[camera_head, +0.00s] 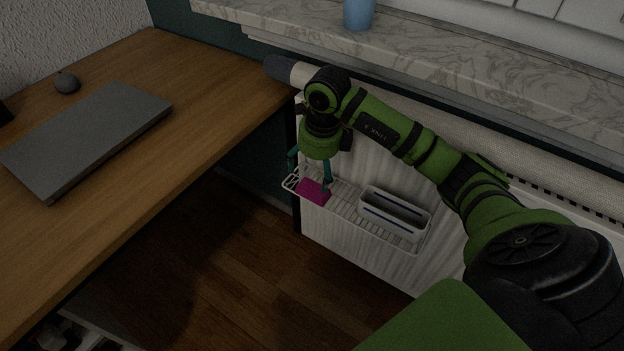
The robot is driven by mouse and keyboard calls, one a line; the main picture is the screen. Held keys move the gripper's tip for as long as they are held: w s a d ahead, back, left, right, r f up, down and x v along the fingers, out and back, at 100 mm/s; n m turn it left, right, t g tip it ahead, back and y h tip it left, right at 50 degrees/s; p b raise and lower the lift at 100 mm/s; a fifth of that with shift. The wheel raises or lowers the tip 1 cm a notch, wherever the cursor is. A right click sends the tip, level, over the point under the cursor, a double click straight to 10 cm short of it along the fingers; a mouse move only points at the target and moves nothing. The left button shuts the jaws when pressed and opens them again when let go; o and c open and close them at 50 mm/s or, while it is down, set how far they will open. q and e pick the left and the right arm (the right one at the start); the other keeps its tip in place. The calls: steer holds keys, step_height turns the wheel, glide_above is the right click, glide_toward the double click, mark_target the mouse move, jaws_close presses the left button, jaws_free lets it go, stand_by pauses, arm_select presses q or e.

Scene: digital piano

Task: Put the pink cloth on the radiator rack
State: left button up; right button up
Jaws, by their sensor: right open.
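The pink cloth (313,193) lies on the left end of the white wire radiator rack (345,208). The rack hangs on the front of the white radiator. My right gripper (310,174) points down just above the cloth, with its two fingers apart. One finger is at the rack's left end and the other is beside the cloth's upper right edge. I cannot tell whether that finger touches the cloth. My left gripper is not in view.
A white oblong container (394,214) stands on the rack right of the cloth. A marble sill (440,55) with a blue cup (358,14) runs above the radiator. A wooden desk (215,80) with a closed grey laptop (88,138) and a dark round object (67,83) is at left.

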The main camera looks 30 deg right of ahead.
steer(key=shift+s+d+r, duration=0.1)
steer(key=shift+s+r, duration=0.05)
steer(key=shift+r, duration=0.95)
steer(key=shift+s+r, duration=0.1)
steer(key=shift+r, duration=1)
